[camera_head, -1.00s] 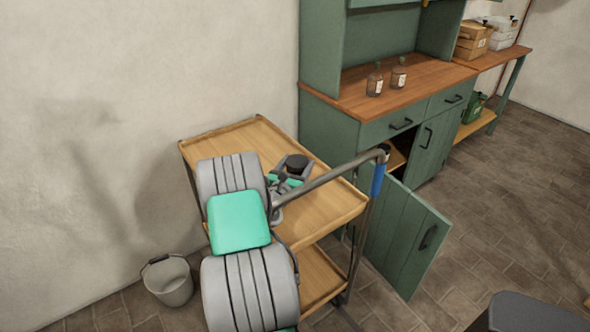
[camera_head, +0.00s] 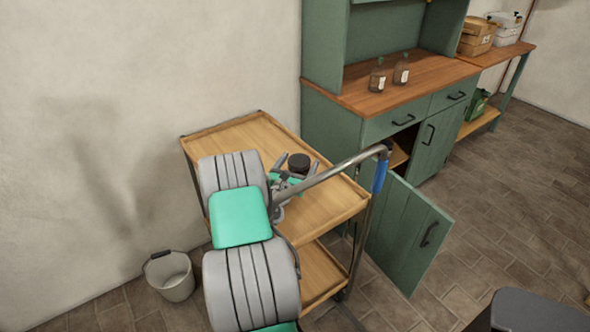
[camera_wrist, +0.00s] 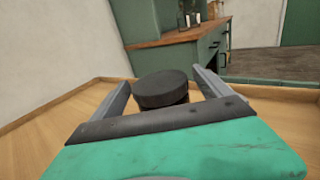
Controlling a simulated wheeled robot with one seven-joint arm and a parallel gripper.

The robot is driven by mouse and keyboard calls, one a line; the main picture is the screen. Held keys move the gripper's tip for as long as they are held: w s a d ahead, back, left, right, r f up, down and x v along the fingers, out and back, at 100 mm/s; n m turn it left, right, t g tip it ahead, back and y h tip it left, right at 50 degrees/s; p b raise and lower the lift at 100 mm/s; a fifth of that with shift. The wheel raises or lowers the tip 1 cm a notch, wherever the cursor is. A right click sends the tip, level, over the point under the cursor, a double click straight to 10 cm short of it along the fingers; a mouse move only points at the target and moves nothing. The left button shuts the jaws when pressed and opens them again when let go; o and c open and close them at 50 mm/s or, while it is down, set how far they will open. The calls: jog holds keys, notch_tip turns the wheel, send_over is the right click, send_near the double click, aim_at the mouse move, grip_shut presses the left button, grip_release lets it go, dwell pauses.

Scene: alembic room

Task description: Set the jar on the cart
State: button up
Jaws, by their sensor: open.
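The jar, with a round dark lid (camera_head: 299,163), stands upright on the top shelf of the wooden cart (camera_head: 325,215). In the wrist view the dark lid (camera_wrist: 161,88) sits between the fingers, and the jar's body is mostly hidden below it. My gripper (camera_head: 297,167) is open around the jar, low over the cart's top. In the wrist view gaps show between the lid and both fingers of my gripper (camera_wrist: 165,85).
The cart's metal handle with a blue grip (camera_head: 380,176) rises close right of my arm. A green cabinet door (camera_head: 408,235) hangs open beside the cart. Two bottles (camera_head: 389,73) stand on the cabinet counter. A bucket (camera_head: 170,275) is on the floor at left.

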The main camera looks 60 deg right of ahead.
jog(key=a, duration=0.4)
jog(key=s+a, duration=0.1)
jog(key=a, duration=0.3)
jog(key=a+b, duration=0.1)
jog(key=a, duration=0.2)
jog(key=shift+s+a, duration=0.15)
jog(key=shift+a, duration=0.25)
